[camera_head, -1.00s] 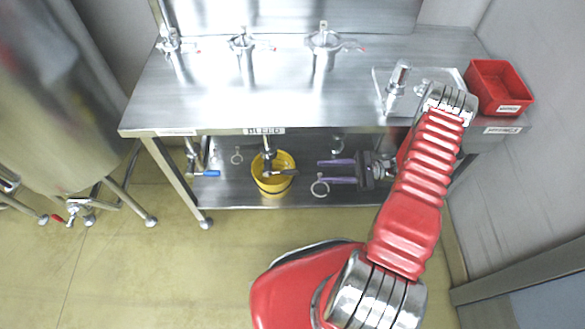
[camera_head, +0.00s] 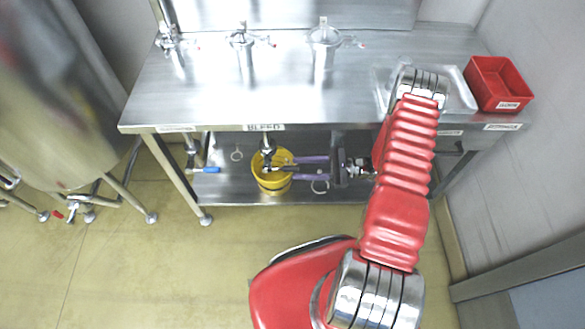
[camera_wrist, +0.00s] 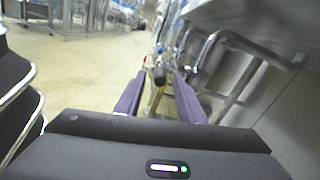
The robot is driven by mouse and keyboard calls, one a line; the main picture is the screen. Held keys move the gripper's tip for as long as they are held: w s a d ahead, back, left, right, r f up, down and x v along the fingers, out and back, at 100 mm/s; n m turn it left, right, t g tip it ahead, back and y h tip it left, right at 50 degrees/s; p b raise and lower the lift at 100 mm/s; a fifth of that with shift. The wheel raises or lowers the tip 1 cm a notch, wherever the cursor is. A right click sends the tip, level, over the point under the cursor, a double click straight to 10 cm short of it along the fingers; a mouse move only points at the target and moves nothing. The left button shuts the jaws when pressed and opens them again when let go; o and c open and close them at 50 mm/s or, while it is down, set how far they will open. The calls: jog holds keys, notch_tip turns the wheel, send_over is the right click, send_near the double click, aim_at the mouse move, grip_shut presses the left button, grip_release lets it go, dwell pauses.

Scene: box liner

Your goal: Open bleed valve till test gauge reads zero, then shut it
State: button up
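The bleed valve (camera_head: 268,150) hangs under the table edge below the label BLEED, with a dark-ended lever pointing right. The lever end (camera_wrist: 160,73) shows in the wrist view, ahead and between my purple fingers. My gripper (camera_head: 295,169) is open under the table, its fingers pointing left towards the valve. The fingertips are close to the lever; I cannot tell whether they touch it. In the wrist view my gripper (camera_wrist: 158,85) has a clear gap between its fingers. I cannot make out a test gauge reading.
A yellow bucket (camera_head: 272,186) stands below the valve on the lower shelf. A blue-handled valve (camera_head: 205,170) is further left. A table leg (camera_head: 178,180) stands at left.

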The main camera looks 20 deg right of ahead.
aim_at(293, 168)
jog(key=shift+x, duration=1.65)
jog(key=shift+c, duration=0.6)
grip_shut()
